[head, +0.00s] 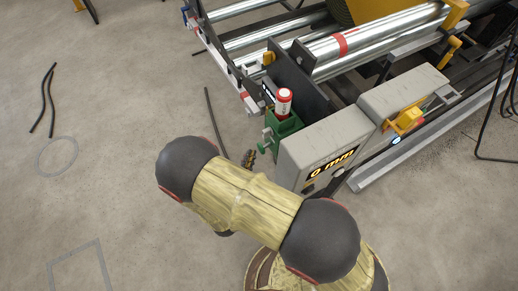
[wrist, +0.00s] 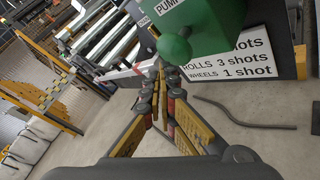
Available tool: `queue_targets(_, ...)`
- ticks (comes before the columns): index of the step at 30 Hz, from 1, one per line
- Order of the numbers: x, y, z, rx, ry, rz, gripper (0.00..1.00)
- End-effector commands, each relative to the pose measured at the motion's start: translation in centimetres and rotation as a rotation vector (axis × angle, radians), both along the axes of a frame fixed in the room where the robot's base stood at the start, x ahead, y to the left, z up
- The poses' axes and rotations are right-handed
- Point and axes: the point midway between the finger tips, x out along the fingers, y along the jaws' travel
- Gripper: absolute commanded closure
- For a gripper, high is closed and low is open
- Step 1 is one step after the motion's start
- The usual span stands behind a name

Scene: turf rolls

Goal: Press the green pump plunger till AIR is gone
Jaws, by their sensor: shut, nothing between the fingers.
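The green pump (head: 284,127) stands beside the roller machine in the head view, with a white and red cartridge (head: 284,100) upright in its top. Its round green plunger knob (head: 266,146) sticks out on the left side. In the wrist view the knob (wrist: 175,48) shows large in front of the green pump body (wrist: 212,25). My gripper (wrist: 162,68) is shut and empty, with its tips just below and left of the knob in that view. Whether they touch it I cannot tell. In the head view my gripper (head: 249,158) is small and partly hidden by my arm. No AIR reading is legible.
A grey housing (head: 325,145) with a "0 mm" display stands right of the pump. A white sign (wrist: 240,55) lists shots for rolls and wheels. Metal rollers (head: 370,40) lie behind. A dark hose (wrist: 240,115) lies on the floor. The floor at left is mostly clear.

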Motion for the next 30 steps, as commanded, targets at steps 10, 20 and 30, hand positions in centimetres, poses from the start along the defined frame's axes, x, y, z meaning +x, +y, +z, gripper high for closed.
queue_targets(10,-0.2,0.5,0.0,0.001,0.0,0.001,1.0)
queue_targets(20,-1.7,3.0,0.0,0.001,0.0,0.003,1.0)
queue_targets(30,-2.6,4.3,0.0,0.0,0.001,0.001,1.0)
